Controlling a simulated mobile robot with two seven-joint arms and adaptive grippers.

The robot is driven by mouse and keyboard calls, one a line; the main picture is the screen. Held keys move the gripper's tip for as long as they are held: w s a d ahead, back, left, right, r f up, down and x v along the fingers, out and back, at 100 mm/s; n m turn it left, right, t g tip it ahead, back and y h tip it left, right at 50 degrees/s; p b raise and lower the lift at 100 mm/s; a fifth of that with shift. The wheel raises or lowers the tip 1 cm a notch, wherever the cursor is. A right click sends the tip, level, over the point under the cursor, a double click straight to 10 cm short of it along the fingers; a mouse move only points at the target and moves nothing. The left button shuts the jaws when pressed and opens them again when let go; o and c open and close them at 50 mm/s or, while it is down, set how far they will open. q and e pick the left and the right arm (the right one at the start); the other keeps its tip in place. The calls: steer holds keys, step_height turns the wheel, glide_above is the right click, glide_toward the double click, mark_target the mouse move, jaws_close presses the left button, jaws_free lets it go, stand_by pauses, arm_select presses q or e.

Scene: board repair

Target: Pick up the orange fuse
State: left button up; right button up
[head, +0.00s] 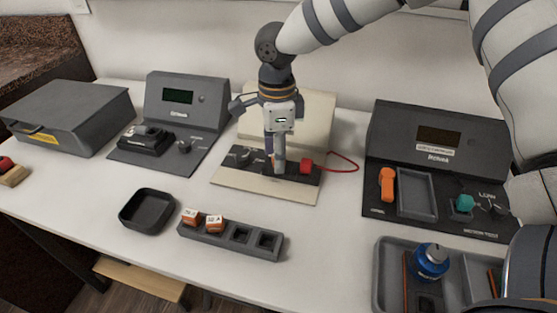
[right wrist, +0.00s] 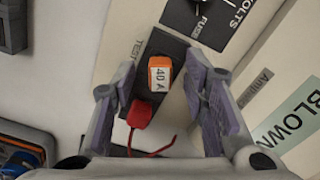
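An orange fuse (right wrist: 160,74) with a white "40 A" label sits in the dark TEST strip (right wrist: 172,45) of the beige tester, as the right wrist view shows. My right gripper (head: 278,163) is over this tester (head: 233,185) in the head view, pointing down and mostly hiding the fuse there. In the right wrist view its two fingers are apart, one on each side of the fuse, with gaps visible between them and it. Two more orange-and-white fuses (head: 190,216) (head: 214,222) stand in the dark rack (head: 265,256) in front. My left gripper is not in view.
A red clip (head: 306,166) with a red wire is close beside the fuse on the tester. An empty black tray (head: 148,209) lies left of the rack. Grey instrument panels stand left and right (head: 437,150). A grey bin (head: 392,255) with a blue-topped item is at front right.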

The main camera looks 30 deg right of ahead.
jaws_close()
steer(key=shift+r, duration=0.1)
steer(key=shift+r, duration=0.3)
steer(key=r, duration=0.3)
steer(key=shift+s+a+r, duration=0.15)
steer(key=shift+s+r, duration=0.2)
steer(key=shift+r, duration=0.05)
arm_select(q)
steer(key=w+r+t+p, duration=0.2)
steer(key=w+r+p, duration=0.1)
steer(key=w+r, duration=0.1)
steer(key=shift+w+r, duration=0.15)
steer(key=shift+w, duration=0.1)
arm_select(e)
steer(key=s+a+r, duration=0.3)
steer(key=s+r, duration=0.5)
steer(key=s, duration=0.4)
steer(key=shift+s+a+r, duration=0.15)
steer(key=shift+s, duration=0.25)
